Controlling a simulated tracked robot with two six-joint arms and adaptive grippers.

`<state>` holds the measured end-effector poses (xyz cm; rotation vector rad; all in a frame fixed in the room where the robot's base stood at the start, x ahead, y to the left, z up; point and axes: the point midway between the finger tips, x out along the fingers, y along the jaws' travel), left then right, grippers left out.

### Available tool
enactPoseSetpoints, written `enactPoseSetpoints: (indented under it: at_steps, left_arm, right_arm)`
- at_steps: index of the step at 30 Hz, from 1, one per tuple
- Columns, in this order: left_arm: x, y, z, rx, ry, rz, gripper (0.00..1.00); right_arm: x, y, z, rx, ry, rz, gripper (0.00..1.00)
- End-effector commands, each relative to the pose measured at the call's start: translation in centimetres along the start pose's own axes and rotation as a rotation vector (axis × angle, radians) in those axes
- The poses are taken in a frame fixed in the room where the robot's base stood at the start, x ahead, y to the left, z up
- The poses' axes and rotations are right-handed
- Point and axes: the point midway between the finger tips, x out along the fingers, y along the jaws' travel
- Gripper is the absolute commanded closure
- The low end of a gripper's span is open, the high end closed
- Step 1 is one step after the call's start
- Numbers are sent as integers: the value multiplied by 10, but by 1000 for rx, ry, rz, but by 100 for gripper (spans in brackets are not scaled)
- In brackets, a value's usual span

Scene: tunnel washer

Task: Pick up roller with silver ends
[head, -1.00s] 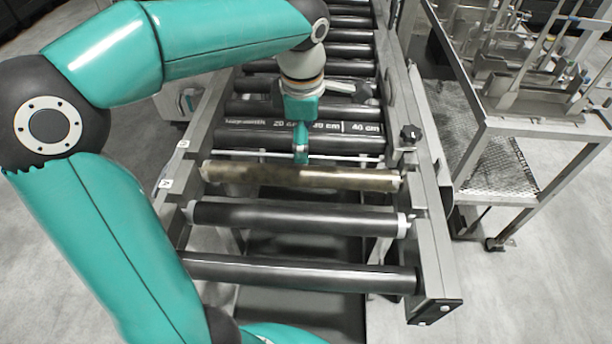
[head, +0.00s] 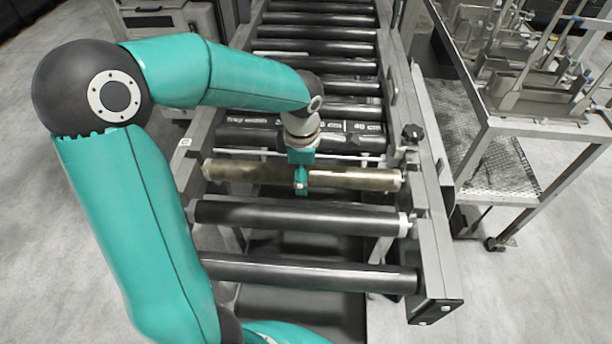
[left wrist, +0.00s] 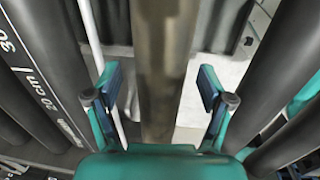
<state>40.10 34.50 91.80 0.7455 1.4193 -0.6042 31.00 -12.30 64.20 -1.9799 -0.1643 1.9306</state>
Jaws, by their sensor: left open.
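A worn brass-coloured roller (head: 355,180) with pale ends lies across the conveyor frame. It also shows in the left wrist view (left wrist: 163,60), running between my fingers. A black roller (head: 260,215) with light silvery ends lies just nearer. My left gripper (head: 301,182) is over the middle of the brass-coloured roller. In the left wrist view my left gripper (left wrist: 162,88) is open, with one finger on each side of that roller and a visible gap on both sides. How deep the fingers reach is hard to tell. My right gripper is not in view.
A plain black roller (head: 320,275) lies nearest. A black roller with a printed centimetre scale (head: 355,142) lies behind the brass-coloured one, next to a thin rod. Metal side rails (head: 436,245) flank the rollers. A metal rack (head: 540,125) stands at the right.

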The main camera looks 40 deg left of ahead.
Motion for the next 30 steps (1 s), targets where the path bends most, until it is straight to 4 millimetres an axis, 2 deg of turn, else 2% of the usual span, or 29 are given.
enactPoseSetpoints:
  at_steps: [5,6,20,30]
  left_arm:
    - [0,0,0,-1,0,0,19]
    - [0,0,0,-1,0,0,22]
    - [0,0,0,-1,0,1,99]
    - [-2,1,0,-1,-1,4,100]
  right_arm:
    - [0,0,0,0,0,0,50]
    - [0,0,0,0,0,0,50]
    - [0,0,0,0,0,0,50]
    - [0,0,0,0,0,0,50]
